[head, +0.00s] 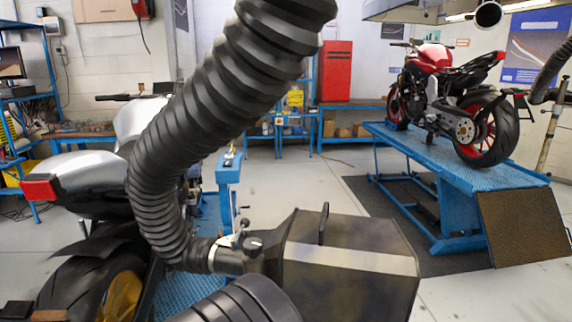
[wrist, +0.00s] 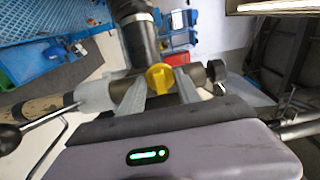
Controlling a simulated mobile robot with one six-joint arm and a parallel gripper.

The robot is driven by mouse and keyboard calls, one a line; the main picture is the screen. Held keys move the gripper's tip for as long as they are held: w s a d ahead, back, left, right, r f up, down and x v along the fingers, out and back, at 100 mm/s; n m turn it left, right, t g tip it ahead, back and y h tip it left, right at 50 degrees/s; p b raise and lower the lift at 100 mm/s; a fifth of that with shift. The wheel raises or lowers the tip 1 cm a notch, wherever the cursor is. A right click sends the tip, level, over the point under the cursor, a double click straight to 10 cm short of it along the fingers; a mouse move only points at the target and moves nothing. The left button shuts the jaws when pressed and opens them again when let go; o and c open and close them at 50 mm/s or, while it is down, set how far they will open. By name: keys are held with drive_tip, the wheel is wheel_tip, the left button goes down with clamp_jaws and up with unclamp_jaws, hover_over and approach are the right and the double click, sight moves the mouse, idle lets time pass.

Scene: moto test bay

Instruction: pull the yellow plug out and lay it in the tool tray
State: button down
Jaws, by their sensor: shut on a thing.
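The yellow plug (wrist: 159,77) shows in the wrist view, a small knob with a raised grip, in front of a metal pipe fitting. My gripper (wrist: 158,84) has a pale finger on each side of it and is shut on it. I cannot tell whether the plug is still seated in the fitting. In the head view the plug is not visible; the thick black hose and a dark box cover much of the middle. I cannot make out the tool tray for certain in either view.
A black ribbed hose (head: 170,160) runs down to a dark box (head: 345,262) with a handle. A silver motorcycle (head: 85,180) stands left, a red one (head: 440,85) on a blue lift (head: 450,160) right. Blue bins (wrist: 177,32) show in the wrist view. Open floor lies in mid-view.

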drive_tip(key=s+d+f+h, duration=0.1)
drive_tip(key=d+f, duration=0.2)
drive_tip(key=d, duration=1)
drive_tip(key=s+d+f, duration=0.1)
drive_tip(key=d+f, duration=0.2)
drive_tip(key=d, duration=0.9)
wheel_tip(320, 180, down, 10)
drive_tip(key=b, duration=1)
drive_tip(key=shift+d+r+m, duration=0.2)
drive_tip(key=shift+m, duration=0.1)
